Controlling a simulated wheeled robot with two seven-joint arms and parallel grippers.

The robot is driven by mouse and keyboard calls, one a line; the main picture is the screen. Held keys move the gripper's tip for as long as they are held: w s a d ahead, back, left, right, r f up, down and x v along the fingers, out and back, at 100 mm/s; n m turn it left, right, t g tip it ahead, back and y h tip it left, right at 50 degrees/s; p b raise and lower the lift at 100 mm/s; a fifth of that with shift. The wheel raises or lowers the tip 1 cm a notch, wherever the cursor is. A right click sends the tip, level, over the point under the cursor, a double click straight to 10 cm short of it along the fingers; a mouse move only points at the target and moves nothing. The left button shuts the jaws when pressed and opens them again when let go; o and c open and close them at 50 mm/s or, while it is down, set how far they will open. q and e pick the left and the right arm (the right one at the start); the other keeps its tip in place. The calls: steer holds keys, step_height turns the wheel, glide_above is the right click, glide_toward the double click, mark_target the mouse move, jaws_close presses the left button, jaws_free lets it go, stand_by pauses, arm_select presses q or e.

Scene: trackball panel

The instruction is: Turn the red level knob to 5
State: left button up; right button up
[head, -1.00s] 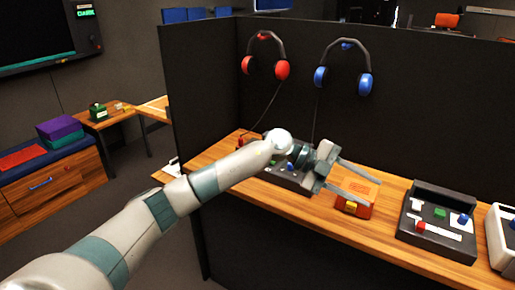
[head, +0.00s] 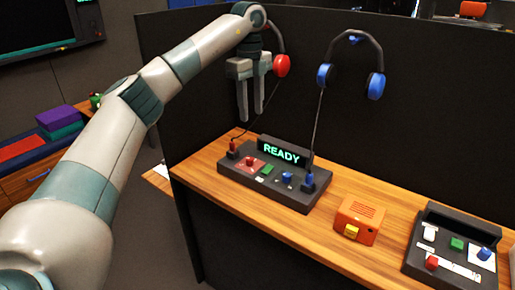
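A dark panel (head: 228,170) with a lit green READY display (head: 281,153) stands on the wooden desk. At its left is a small red knob (head: 250,161) on a red plate; its pointer and scale are too small to read. A green button (head: 267,169) and a blue knob (head: 287,177) sit to its right. My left gripper (head: 251,114) hangs above the panel's left part, fingers pointing down, apart and empty. It touches nothing. My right gripper is out of view.
Red headphones (head: 282,66), partly hidden by my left gripper, and blue headphones (head: 376,86) hang on the dark partition; cords run to the panel. An orange box (head: 359,219) and another dark panel (head: 462,280) with a red knob (head: 432,262) stand to the right.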

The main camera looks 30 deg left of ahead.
mark_target(250, 158)
arm_select(q)
steer(key=shift+s+a+r, duration=0.2)
steer(key=shift+a+r, duration=0.25)
steer(key=shift+r, duration=0.05)
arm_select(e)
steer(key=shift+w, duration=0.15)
arm_select(q)
steer(key=shift+f, duration=0.1)
